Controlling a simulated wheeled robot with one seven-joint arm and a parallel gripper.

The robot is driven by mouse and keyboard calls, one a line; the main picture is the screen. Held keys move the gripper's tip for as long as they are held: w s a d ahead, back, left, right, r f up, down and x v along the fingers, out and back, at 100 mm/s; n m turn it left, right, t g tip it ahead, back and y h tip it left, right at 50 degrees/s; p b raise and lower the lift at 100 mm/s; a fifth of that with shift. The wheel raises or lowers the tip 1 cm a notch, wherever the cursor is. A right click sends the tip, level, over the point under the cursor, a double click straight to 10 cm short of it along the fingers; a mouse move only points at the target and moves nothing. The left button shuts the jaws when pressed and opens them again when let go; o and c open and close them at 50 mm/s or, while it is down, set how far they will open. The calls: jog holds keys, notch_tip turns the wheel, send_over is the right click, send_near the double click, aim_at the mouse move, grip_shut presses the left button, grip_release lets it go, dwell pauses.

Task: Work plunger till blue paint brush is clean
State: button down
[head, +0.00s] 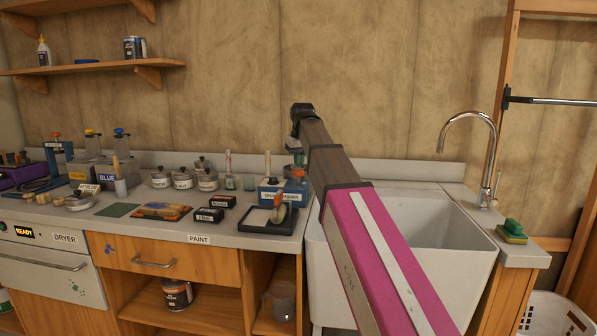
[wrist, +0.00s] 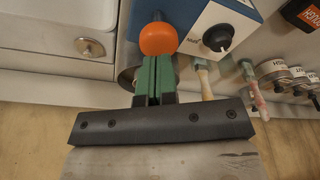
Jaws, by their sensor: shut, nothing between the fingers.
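My gripper (wrist: 153,68) has its green fingers shut and empty. In the wrist view, an orange knob (wrist: 158,38) sits just beyond the fingertips, beside a blue box (wrist: 243,12) with a white panel and black dial; I cannot tell whether they touch. I cannot tell whether this knob is the plunger. In the head view, my gripper (head: 296,152) is over the blue box (head: 270,190) at the counter's right end. A wooden-handled brush (head: 267,163) stands behind the box, also in the wrist view (wrist: 204,82). I cannot tell which brush is the blue one.
A white sink (head: 430,240) with a tall tap (head: 468,118) lies right of the box. A black tray (head: 258,222) lies in front of it. Lidded jars (head: 183,179) and a pink-handled brush (head: 228,162) stand to the left. A green sponge (head: 512,228) lies at far right.

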aim_at(299, 170)
jog(key=shift+f, duration=0.45)
dwell(1.2)
jog(key=shift+f, duration=0.1)
dwell(0.9)
dwell(1.5)
dwell(1.0)
jog(key=shift+s+x, duration=0.15)
jog(key=shift+x, duration=0.65)
jog(key=shift+s+x, duration=0.15)
jog(key=shift+x, duration=0.65)
jog(key=shift+w+v, duration=0.15)
jog(key=shift+v, duration=0.65)
jog(key=shift+w+v, duration=0.15)
jog(key=shift+v, duration=0.7)
